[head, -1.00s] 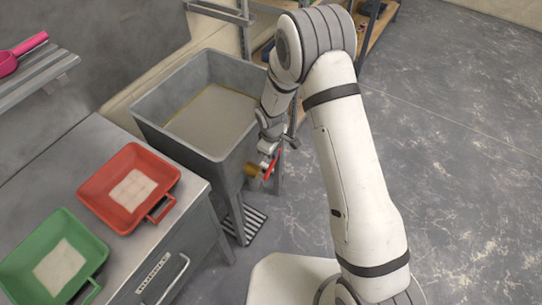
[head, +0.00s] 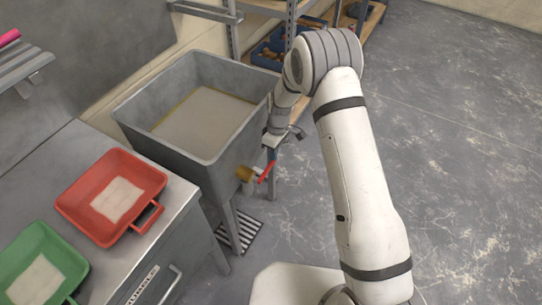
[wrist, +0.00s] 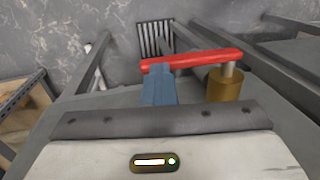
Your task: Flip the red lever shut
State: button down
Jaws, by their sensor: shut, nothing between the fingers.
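The red lever (head: 266,172) sits on a brass valve (head: 245,174) low on the front of the grey tub (head: 190,153). In the wrist view the lever (wrist: 190,61) runs crosswise, from its post above the brass body (wrist: 228,88) at right to a free end at left. My gripper (wrist: 158,78) is shut and empty, its blue fingers pointing at the lever's free half. Their tips look close to the lever; I cannot tell whether they touch. In the head view my gripper (head: 271,153) is small and partly hidden, just above the lever.
A bench at left holds a red tray (head: 78,204) and a green tray (head: 72,262). A floor grate (head: 240,231) lies below the valve. Shelving with blue bins (head: 265,57) stands behind the tub. The floor at right is clear.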

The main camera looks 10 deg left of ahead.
jog(key=shift+d+f+b, duration=0.2)
jog(key=shift+f+b, duration=0.3)
jog(key=shift+f, duration=0.15)
jog(key=r, duration=0.1)
jog(key=r+p, duration=0.1)
jog(key=r, duration=0.1)
jog(key=r+p, duration=0.1)
jog(key=r, duration=0.1)
jog(key=shift+w+r, duration=0.15)
jog(key=shift+w, duration=0.1)
jog(key=w+d+r+b, duration=0.1)
jog(key=w+d+r, duration=0.2)
jog(key=w, duration=0.5)
jog(key=shift+w+b, duration=0.25)
jog(key=shift+b, duration=0.15)
jog(key=shift+a, duration=0.1)
